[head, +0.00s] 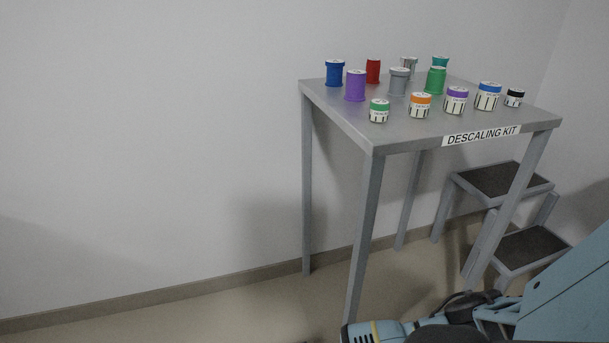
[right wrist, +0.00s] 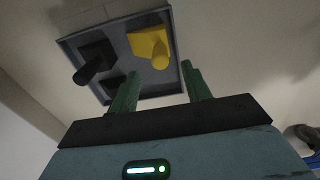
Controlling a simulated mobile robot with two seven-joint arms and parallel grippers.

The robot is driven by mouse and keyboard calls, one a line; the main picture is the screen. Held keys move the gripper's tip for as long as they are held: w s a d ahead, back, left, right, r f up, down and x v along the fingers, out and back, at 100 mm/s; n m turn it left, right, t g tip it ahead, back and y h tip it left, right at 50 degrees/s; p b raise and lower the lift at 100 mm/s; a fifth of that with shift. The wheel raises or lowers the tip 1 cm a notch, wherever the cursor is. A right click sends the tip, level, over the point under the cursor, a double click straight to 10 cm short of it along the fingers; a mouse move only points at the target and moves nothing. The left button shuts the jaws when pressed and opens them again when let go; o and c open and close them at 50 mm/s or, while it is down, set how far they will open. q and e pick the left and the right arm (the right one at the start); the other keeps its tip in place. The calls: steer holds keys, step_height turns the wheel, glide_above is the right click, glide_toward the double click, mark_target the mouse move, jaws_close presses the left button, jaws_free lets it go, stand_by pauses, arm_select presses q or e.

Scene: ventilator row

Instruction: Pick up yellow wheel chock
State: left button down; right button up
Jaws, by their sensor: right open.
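The yellow wheel chock (right wrist: 147,42) shows in the right wrist view, a yellow block with a rounded knob pointing toward the camera. It lies in a grey square tray (right wrist: 71,25), in its upper right part. My right gripper (right wrist: 160,69) is open, its two green fingers apart with nothing held between them. The chock appears beyond the fingertips, in line with the gap; the exact distance cannot be told. The head view does not show the chock or the tray. My left gripper is in neither view.
Black pieces (right wrist: 95,58) share the tray with the chock. In the head view, a grey table (head: 345,112) labelled DESCALING KIT carries several coloured spools and jars. A grey step stool (head: 500,180) stands at its right. Plain wall and floor fill the left side.

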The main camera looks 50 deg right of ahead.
steer(key=shift+f, duration=0.5)
steer(key=shift+f+b, duration=0.65)
steer(key=shift+f, duration=0.2)
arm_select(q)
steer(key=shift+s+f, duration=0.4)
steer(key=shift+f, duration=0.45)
arm_select(e)
step_height(320, 180, down, 4)
steer(key=b, duration=0.3)
steer(key=shift+f, duration=0.2)
steer(key=shift+f+b, duration=0.35)
steer(key=shift+f, duration=0.05)
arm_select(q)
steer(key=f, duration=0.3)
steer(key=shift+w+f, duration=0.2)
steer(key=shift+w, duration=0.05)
arm_select(e)
steer(key=shift+r, duration=0.1)
steer(key=c, duration=0.5)
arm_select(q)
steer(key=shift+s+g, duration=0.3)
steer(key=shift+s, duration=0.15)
arm_select(e)
jaws_close()
